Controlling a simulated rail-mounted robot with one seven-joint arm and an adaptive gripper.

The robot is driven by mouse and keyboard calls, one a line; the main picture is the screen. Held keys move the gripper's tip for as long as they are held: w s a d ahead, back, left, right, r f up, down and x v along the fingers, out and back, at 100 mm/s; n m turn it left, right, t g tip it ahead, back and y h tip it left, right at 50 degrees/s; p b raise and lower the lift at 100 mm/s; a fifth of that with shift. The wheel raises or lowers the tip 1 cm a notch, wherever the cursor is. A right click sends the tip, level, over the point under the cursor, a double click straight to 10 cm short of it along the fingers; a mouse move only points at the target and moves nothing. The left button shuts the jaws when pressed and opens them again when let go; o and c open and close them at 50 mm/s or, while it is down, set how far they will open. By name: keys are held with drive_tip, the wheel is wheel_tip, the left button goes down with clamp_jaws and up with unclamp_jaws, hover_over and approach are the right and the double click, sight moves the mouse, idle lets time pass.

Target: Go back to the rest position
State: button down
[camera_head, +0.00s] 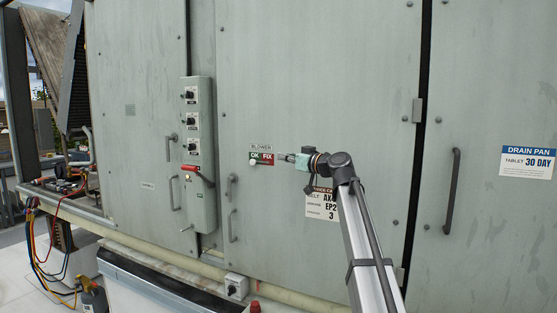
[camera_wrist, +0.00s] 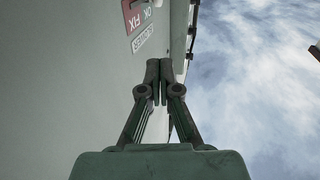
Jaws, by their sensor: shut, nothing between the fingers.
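My gripper (camera_head: 283,157) is in front of the grey-green cabinet, just right of the red and green OK/FIX plate (camera_head: 261,159) under the BLOWER label (camera_head: 261,147). In the wrist view my gripper (camera_wrist: 159,75) has its two fingertips together, with nothing between them. There the OK/FIX plate (camera_wrist: 137,14) and the BLOWER label (camera_wrist: 143,38) lie up and left of the fingertips. A small pale round spot shows on the green OK side in the head view. I cannot tell whether the fingers touch the cabinet.
A control box (camera_head: 200,150) with knobs and a red-handled lever stands left on the cabinet. Door handles (camera_head: 451,190) stick out from the panels. A paper notice (camera_head: 321,205) is partly behind my arm. Gauges and hoses (camera_head: 62,188) lie at far left.

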idle(0.4)
drive_tip(key=s+d+f+m+g+h, duration=0.2)
drive_tip(key=s+f+m+h, duration=0.15)
drive_tip(key=f, duration=1.45)
drive_tip(key=s+d+f+m+g+h, duration=0.2)
drive_tip(key=s+f, duration=0.3)
drive_tip(key=f, duration=1.3)
drive_tip(key=s+d+f+m+g+h, duration=0.25)
drive_tip(key=s+f, duration=0.25)
drive_tip(key=f, duration=1.3)
drive_tip(key=s+d+f+m+g+h, duration=0.2)
drive_tip(key=s+d+f+g+h, duration=0.15)
drive_tip(key=s+f, duration=1.55)
drive_tip(key=s+d+f+g, duration=0.2)
drive_tip(key=s+f, duration=0.5)
drive_tip(key=s, duration=0.6)
drive_tip(key=s+d+f+g+h, duration=0.1)
drive_tip(key=s+f+g, duration=0.3)
drive_tip(key=s, duration=1)
drive_tip(key=s+d+f+g+h, duration=0.1)
drive_tip(key=s+d+f+g, duration=0.2)
drive_tip(key=s+f, duration=0.6)
drive_tip(key=s, duration=0.5)
drive_tip(key=shift+f, duration=0.35)
drive_tip(key=shift+s, duration=0.1)
